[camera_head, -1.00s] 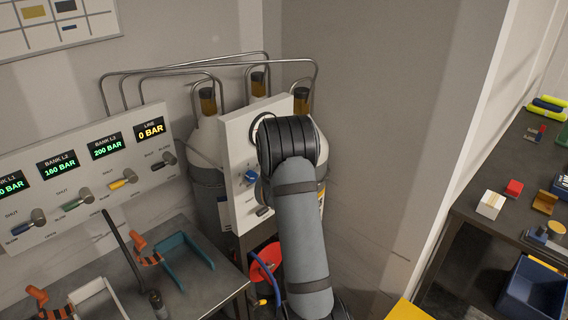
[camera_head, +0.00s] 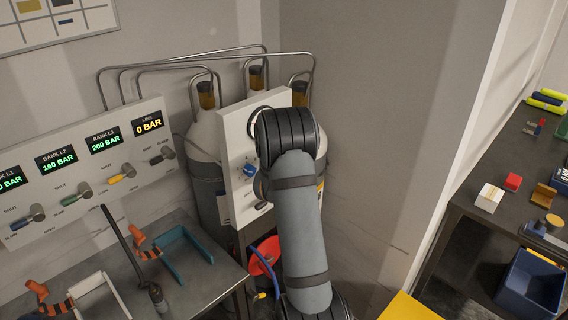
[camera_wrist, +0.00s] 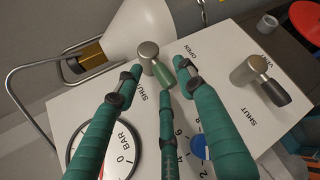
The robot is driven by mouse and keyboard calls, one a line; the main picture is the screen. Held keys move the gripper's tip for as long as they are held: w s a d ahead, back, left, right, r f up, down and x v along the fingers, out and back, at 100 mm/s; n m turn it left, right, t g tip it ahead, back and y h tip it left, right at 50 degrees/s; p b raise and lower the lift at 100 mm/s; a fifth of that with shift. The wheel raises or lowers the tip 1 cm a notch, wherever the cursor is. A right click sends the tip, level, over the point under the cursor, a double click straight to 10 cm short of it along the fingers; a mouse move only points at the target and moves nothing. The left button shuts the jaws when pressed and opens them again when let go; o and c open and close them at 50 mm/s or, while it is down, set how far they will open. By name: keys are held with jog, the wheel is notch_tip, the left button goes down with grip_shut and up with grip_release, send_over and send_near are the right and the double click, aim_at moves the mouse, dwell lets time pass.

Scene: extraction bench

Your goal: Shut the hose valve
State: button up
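A white valve panel (camera_head: 238,170) stands before the gas cylinders, largely hidden by my arm in the head view. In the wrist view, the panel carries a metal valve with a green lever (camera_wrist: 162,74); its lever points down and right, and "SHUT" and "OPEN" are printed near it. A second valve with a black lever (camera_wrist: 273,91) sits to the right. I cannot read which one is labelled as the hose valve. My gripper (camera_wrist: 158,80) has green-wrapped fingers spread around the green lever; contact cannot be judged. In the head view the gripper is hidden behind my arm.
A round gauge (camera_wrist: 112,150) reading near 0 BAR and a blue knob (camera_wrist: 199,146) are close to the fingers. A bank panel (camera_head: 90,170) with levers stands left. A red reel (camera_head: 265,255) is below, and a bench (camera_head: 470,205) with small items is at right.

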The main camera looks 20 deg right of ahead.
jog(key=v, duration=1.1)
jog(key=shift+d, duration=0.15)
jog(key=shift+f, duration=0.1)
jog(key=x, duration=1.1)
jog(key=shift+w+f+b, duration=0.25)
jog(key=shift+w+b, duration=0.05)
jog(key=shift+w, duration=0.1)
jog(key=shift+r, duration=0.1)
